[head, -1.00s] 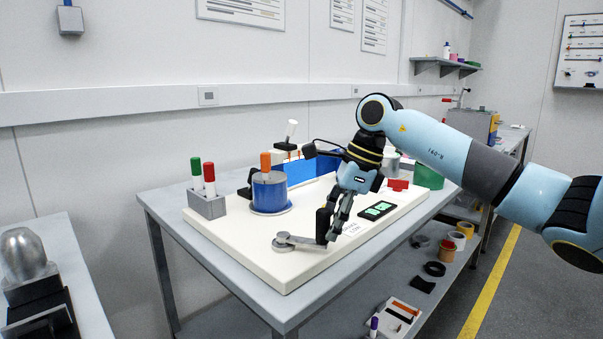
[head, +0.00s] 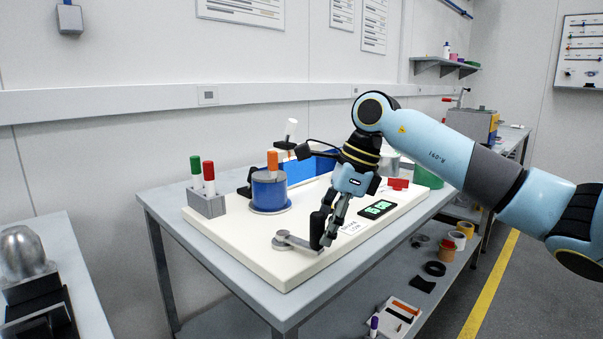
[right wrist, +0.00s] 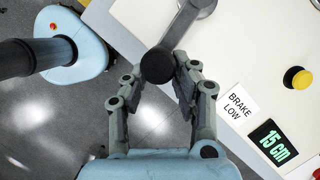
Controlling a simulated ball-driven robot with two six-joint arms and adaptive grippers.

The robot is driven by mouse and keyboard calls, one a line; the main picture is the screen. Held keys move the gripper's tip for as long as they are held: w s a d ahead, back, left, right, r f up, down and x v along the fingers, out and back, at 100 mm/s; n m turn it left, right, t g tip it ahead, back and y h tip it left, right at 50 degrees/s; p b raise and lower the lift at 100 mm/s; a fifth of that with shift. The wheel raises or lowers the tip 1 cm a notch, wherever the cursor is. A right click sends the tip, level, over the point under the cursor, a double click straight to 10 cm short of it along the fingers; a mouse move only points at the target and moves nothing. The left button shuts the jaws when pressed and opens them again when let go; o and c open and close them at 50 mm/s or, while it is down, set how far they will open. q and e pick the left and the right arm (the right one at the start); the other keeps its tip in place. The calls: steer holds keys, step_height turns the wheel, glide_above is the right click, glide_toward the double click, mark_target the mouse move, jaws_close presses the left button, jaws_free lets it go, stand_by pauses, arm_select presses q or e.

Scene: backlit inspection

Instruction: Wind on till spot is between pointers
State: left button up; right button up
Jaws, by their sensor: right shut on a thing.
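The grey crank (head: 285,240) lies on the white board, its arm pointing right in the head view. My right gripper (head: 318,240) is shut on the crank's dark knob. In the right wrist view the round black knob (right wrist: 157,65) sits at the fingertips, with the crank arm (right wrist: 186,24) behind it. A blue drum (head: 268,192) stands on the board behind the crank. A display (head: 377,209) shows green digits; the right wrist view of this display (right wrist: 272,145) reads 15 cm. I cannot make out the spot or the pointers. My left gripper is not in view.
The white board (head: 240,246) covers most of the grey table (head: 165,205). A holder (head: 207,204) with green and red markers stands at its left. A red piece (head: 398,184) lies behind the display. The right wrist view shows a yellow button (right wrist: 298,77) and a BRAKE LOW label (right wrist: 239,104).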

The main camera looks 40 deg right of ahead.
steer(key=shift+a, duration=0.2)
steer(key=shift+a+r, duration=0.1)
steer(key=shift+a, duration=0.55)
steer(key=shift+b, duration=0.3)
steer(key=shift+a+b, duration=0.3)
steer(key=shift+a, duration=0.35)
steer(key=shift+w+a+b, duration=0.1)
steer(key=shift+a+b, duration=0.3)
steer(key=shift+a, duration=0.05)
steer(key=shift+w+a, duration=0.1)
steer(key=shift+a, duration=0.2)
steer(key=shift+d, duration=0.1)
